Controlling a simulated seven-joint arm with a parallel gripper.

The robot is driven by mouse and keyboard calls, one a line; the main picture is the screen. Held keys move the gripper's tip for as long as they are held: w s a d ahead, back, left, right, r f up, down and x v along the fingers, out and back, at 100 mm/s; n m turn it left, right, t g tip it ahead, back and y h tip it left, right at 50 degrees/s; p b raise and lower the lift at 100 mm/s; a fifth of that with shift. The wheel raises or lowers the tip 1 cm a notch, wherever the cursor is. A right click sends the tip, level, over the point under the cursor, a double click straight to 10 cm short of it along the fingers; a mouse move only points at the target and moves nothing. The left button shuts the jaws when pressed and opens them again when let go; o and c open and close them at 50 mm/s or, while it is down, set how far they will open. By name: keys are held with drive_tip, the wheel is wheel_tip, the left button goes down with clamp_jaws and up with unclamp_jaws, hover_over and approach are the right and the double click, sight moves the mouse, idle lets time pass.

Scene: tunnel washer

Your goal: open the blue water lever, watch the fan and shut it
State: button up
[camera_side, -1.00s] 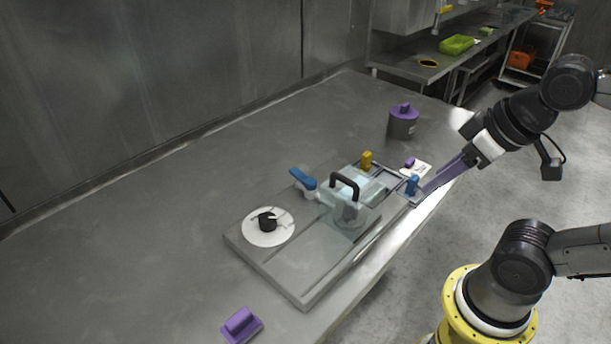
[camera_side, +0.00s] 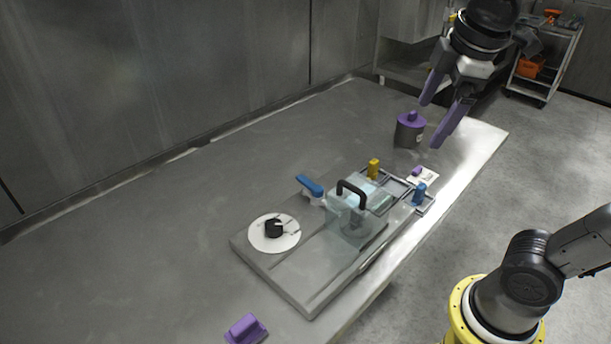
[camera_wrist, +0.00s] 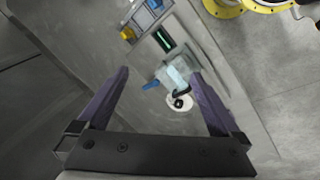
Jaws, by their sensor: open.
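The blue water lever (camera_side: 310,186) sits on a white valve body at the back edge of the grey base plate (camera_side: 290,277). In the wrist view the lever (camera_wrist: 151,85) shows small, between my fingers but well beyond them. A clear box with a black handle (camera_side: 352,190) stands on the plate just right of the lever. A dark object, hard to make out, shows inside it; I cannot tell whether it is the fan. My gripper (camera_side: 442,103) is open and empty, raised high above the far right of the table, away from the lever.
A white disc with a black knob (camera_side: 273,229) is on the plate's left. Yellow (camera_side: 373,169) and blue (camera_side: 419,194) pegs stand in trays at right. A purple-lidded canister (camera_side: 409,130) stands behind. A purple block (camera_side: 245,328) lies in front. The table's left is clear.

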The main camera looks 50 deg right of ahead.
drive_tip(key=w+a+r+n+g+h, duration=0.15)
drive_tip(key=w+n, duration=0.25)
drive_tip(key=w, duration=0.5)
drive_tip(key=n+g+h, duration=0.1)
drive_tip(key=n+g, duration=0.1)
drive_tip(key=n, duration=0.1)
hover_over(309, 182)
drive_tip(key=a, duration=0.4)
wheel_tip(309, 182, down, 5)
drive_tip(key=shift+n, duration=0.5)
drive_tip(key=a+x, duration=0.1)
drive_tip(key=x, duration=0.4)
drive_tip(key=a+x, duration=0.1)
drive_tip(key=x, duration=0.5)
drive_tip(key=a+f+x, duration=0.1)
drive_tip(key=x, duration=0.4)
drive_tip(key=shift+w+d+f, duration=0.2)
drive_tip(key=shift+w+f, duration=0.05)
drive_tip(key=shift+f, duration=0.15)
drive_tip(key=c, duration=1)
